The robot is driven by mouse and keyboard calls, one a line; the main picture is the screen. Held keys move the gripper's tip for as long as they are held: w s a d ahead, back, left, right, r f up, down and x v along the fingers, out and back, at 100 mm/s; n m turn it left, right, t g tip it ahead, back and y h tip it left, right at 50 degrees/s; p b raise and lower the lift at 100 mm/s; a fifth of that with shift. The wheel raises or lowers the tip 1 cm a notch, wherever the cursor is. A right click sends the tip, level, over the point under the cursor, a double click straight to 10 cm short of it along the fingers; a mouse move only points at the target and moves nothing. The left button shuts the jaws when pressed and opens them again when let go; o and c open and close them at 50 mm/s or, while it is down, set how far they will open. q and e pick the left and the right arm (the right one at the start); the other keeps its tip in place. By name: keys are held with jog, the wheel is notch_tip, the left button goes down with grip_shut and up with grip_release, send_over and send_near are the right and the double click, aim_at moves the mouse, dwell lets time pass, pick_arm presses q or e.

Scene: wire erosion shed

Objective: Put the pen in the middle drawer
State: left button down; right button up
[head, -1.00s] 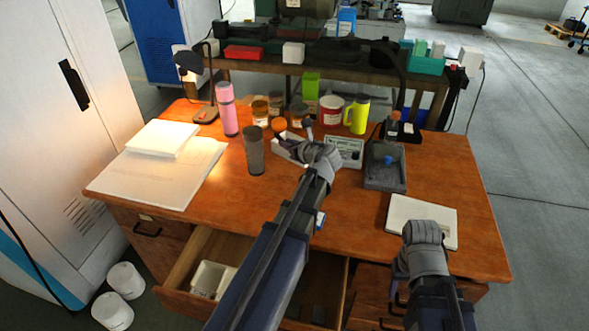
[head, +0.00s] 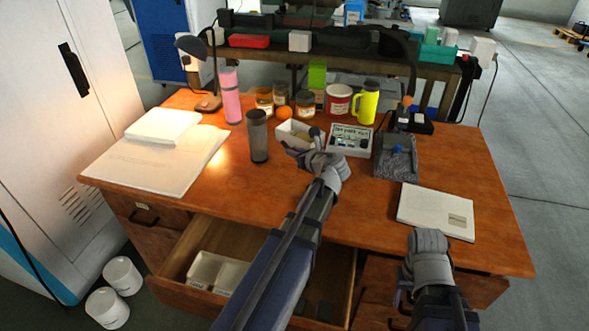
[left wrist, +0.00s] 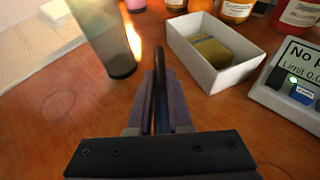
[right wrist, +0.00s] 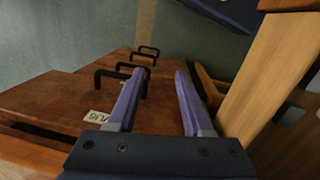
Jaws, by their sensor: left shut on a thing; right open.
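The pen (left wrist: 159,62) is a thin dark rod between the fingers of my left gripper (left wrist: 160,90) in the left wrist view. Its tip sticks out past the fingers, above the desk top. In the head view my left gripper (head: 316,150) is just in front of the white box, and the pen is hard to make out. The middle drawer (head: 187,243) stands pulled out under the desk's front edge, partly hidden by my left arm. My right gripper (right wrist: 160,72) is open and empty, low by the drawer handles in the right wrist view.
The open drawer holds a white divided tray (head: 203,284). A white box (left wrist: 186,52) with a yellowish item, a dark tumbler (head: 258,140), a meter (head: 350,139) and a grey bin (head: 397,164) stand around my left gripper. The desk's middle front is clear.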

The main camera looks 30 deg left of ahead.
aim_at(294, 167)
pick_arm(q)
jog(key=shift+f, duration=0.1)
notch_tip(294, 167, down, 4)
jog(key=b, duration=0.3)
jog(key=shift+r+b, duration=0.2)
jog(key=shift+b, duration=0.1)
jog(key=shift+f, duration=0.15)
jog(key=c, duration=0.8)
grip_release()
jog(key=shift+c, duration=0.2)
